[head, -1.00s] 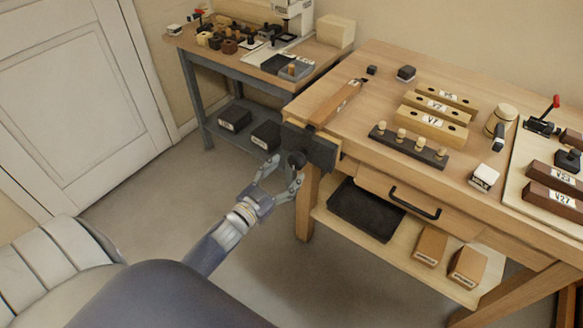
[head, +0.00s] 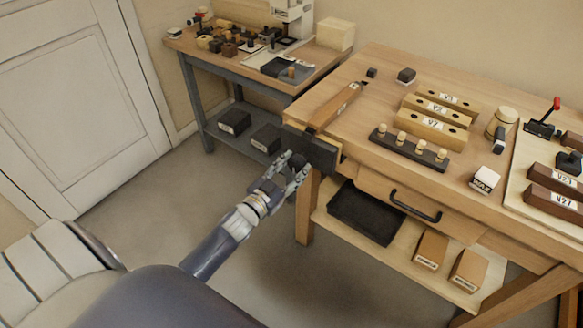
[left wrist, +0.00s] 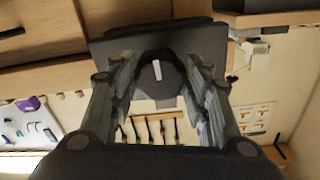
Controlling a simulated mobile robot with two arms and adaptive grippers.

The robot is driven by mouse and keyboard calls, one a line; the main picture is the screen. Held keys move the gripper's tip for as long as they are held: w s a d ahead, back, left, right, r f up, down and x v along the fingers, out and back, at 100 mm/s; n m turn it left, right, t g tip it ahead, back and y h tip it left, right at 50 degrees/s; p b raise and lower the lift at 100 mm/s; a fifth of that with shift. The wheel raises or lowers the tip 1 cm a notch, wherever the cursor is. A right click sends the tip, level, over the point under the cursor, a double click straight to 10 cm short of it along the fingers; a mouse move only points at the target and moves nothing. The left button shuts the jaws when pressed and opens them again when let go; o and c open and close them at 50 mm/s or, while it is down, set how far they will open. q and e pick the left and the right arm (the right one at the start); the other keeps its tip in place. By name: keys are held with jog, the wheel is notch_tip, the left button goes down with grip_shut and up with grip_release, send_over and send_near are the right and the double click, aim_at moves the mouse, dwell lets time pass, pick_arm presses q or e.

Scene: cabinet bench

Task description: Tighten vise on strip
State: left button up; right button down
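The vise (head: 318,152) is a dark block on the front left corner of the wooden bench. A brown strip (head: 335,107) lies on the bench top, its near end at the vise. A round dark knob (left wrist: 160,82) with a white mark is on the vise's front face; it also shows in the head view (head: 297,160). My left gripper (head: 293,165) is at the knob. In the left wrist view its fingers (left wrist: 162,72) stand on both sides of the knob, with gaps seeming to show. My right gripper is not in view.
Labelled wooden blocks (head: 432,122) and a dark peg rack (head: 408,148) stand on the bench. Below are a drawer with a black handle (head: 415,204) and a shelf with a black tray (head: 365,212). A second table (head: 190,45) stands behind, left. Floor in front is clear.

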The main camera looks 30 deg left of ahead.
pick_arm(q)
jog(key=shift+m, duration=0.7)
jog(key=shift+m, duration=0.7)
jog(key=shift+w+m+b, duration=0.1)
jog(key=shift+m+b, duration=0.2)
jog(key=shift+m, duration=0.4)
jog(key=shift+m, duration=0.7)
